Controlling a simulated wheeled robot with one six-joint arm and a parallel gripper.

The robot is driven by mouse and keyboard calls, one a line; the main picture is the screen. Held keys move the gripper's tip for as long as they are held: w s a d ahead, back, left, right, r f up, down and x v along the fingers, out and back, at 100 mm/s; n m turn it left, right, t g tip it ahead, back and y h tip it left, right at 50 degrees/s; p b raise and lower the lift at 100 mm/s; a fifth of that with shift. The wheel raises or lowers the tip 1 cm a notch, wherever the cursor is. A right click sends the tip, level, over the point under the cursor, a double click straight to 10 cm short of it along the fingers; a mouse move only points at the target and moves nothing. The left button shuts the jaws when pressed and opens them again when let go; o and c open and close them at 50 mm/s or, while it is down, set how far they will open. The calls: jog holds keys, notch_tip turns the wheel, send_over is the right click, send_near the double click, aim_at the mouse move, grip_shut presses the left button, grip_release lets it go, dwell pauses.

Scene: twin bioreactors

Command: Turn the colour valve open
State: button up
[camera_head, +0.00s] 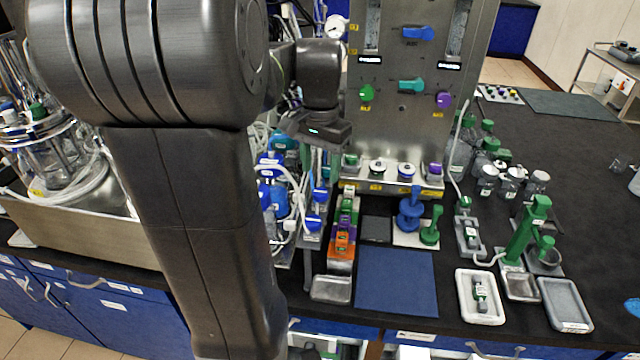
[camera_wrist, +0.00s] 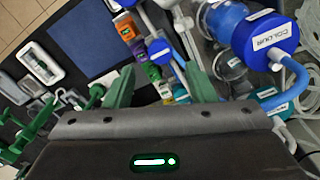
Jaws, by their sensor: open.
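A large blue round cap marked COLOUR (camera_wrist: 265,42) sits at the upper right of the wrist view, with a blue tube (camera_wrist: 287,88) running from it. I cannot tell whether a valve handle belongs to it. In the wrist view my gripper (camera_wrist: 158,72) is open, its two green fingers apart; a small blue round part (camera_wrist: 160,50) shows beyond the gap. In the head view my gripper (camera_head: 322,140) hangs over the cluster of blue-capped bottles (camera_head: 272,192), left of the steel panel. Its fingers are mostly hidden there, and I see no contact.
The steel panel (camera_head: 400,135) carries blue (camera_head: 417,33), teal (camera_head: 411,86), green (camera_head: 367,92) and purple (camera_head: 444,100) handles. Clear tubes crowd the bottles. A blue mat (camera_head: 397,282) lies bare in front. A green stand (camera_head: 525,230) and white tray (camera_head: 480,297) stand right.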

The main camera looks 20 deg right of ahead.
aim_at(320, 192)
jog(key=shift+f, duration=2.8)
jog(key=c, duration=1)
jog(key=shift+o, duration=0.2)
